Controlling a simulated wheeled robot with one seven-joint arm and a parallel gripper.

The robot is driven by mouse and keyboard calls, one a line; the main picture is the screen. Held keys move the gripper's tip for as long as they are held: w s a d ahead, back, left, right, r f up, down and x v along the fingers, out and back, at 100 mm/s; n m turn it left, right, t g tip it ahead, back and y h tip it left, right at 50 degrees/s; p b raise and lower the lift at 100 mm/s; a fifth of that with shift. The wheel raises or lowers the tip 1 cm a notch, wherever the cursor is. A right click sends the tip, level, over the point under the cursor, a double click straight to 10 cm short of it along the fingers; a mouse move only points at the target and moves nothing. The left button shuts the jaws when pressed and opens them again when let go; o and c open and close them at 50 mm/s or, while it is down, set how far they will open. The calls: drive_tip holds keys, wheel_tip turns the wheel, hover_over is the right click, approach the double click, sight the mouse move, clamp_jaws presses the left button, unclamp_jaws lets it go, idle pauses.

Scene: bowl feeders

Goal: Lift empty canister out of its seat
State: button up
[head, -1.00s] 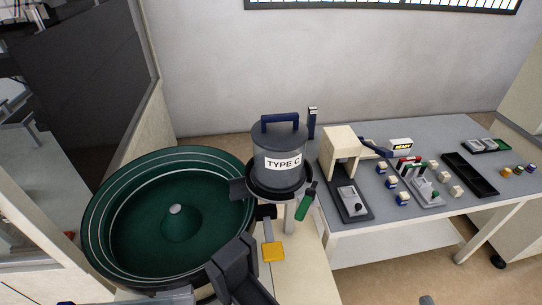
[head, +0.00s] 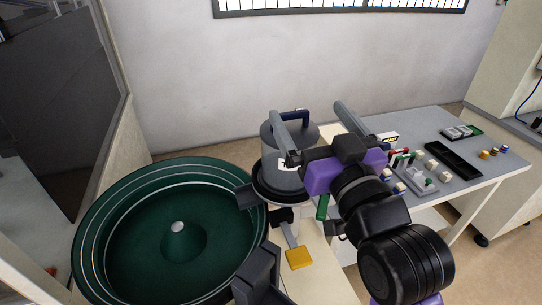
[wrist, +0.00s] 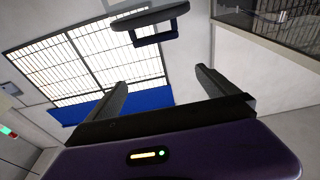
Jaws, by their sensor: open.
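The dark grey canister (head: 285,178) stands upright in its dark ring-shaped seat (head: 268,191), beside the green bowl. Its blue handle (head: 305,115) is on top, and its white label is mostly covered by my arm. My gripper (head: 308,109) is open, with one finger in front of the canister's upper part and the other to its right in the picture. In the wrist view, the lid (wrist: 150,18) and handle (wrist: 172,32) appear beyond the open fingertips (wrist: 160,76). Nothing is between the fingers.
The large green feeder bowl (head: 120,235) is at the left. A green lever (head: 322,207) and a yellow pad (head: 299,258) are close to the seat. The grey workbench at the right holds small blocks and a black tray (head: 453,158). The wall space above the canister is clear.

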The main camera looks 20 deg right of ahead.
sight(292, 118)
drive_tip(key=shift+w+a+f+g+p, duration=0.1)
drive_tip(key=shift+w+f+g+p, duration=0.2)
drive_tip(key=shift+w+f, duration=0.8)
drive_tip(key=shift+w+a+f+g+p, duration=0.15)
drive_tip(key=shift+w+f+g, duration=0.2)
drive_tip(key=shift+w, duration=1.4)
drive_tip(key=shift+w+d+f+g+p, duration=0.1)
drive_tip(key=shift+w+f+g+p, duration=0.2)
drive_tip(key=shift+w+f, duration=0.8)
drive_tip(key=shift+w+r, duration=0.3)
drive_tip(key=shift+r, duration=0.1)
drive_tip(key=c, duration=1.9)
drive_tip(key=shift+r, duration=0.15)
clamp_jaws()
